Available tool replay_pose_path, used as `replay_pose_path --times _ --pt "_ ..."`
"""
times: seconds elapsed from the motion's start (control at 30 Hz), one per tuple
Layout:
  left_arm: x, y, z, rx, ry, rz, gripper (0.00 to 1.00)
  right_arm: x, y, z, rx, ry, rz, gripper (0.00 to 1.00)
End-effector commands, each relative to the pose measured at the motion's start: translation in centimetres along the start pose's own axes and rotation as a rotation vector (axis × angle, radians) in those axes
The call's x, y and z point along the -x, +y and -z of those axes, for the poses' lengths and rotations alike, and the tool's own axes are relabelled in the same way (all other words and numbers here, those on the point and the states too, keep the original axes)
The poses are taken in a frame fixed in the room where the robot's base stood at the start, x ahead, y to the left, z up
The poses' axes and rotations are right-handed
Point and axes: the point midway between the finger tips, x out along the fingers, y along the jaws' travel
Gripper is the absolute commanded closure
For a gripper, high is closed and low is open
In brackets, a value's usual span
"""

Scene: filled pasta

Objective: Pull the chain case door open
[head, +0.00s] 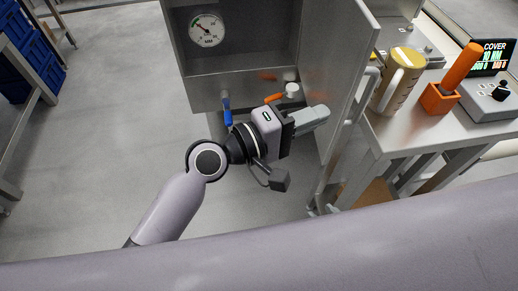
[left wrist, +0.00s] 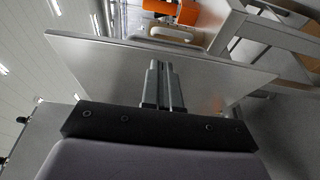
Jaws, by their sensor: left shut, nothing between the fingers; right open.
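The chain case (head: 240,85) is a grey metal box at the top of the head view. Its door (head: 335,55) stands open along the right side, swung out towards me, and its inner face shows. A pale bar handle (head: 361,95) is on the door's outer side; it also shows beyond the panel edge in the left wrist view (left wrist: 164,34). My left gripper (head: 324,115) is shut and empty, its fingers pointing right at the inner side of the door. In the left wrist view the fingertips (left wrist: 162,68) overlap the panel; contact is unclear. My right gripper is out of view.
The case front carries a blue lever (head: 226,110), an orange lever (head: 273,98) and a white knob (head: 291,90). A dial gauge (head: 206,30) is at upper left. Right of the door, a metal table (head: 400,130) holds a beige jug (head: 398,80), an orange-handled tool and a control box.

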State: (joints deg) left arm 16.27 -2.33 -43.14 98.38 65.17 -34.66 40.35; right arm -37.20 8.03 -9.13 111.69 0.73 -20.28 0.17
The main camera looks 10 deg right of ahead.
Motion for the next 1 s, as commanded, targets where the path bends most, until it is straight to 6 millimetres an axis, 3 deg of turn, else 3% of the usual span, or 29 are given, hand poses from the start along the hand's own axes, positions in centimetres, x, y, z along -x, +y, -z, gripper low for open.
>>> replay_pose_path --times 0.1,0.6,1.0 --pt "0.0 0.0 0.1 0.000 0.001 0.001 1.00 0.0 0.0 0.0 0.000 0.000 0.000 0.57" --pt "7.8 -0.2 -3.2 0.000 0.002 0.002 1.00 -0.2 0.0 -0.3 -0.002 0.000 0.000 0.57" --pt "9.3 0.0 -3.8 0.001 0.001 0.000 1.00 -0.3 0.0 -0.4 -0.001 0.000 -0.001 0.57"
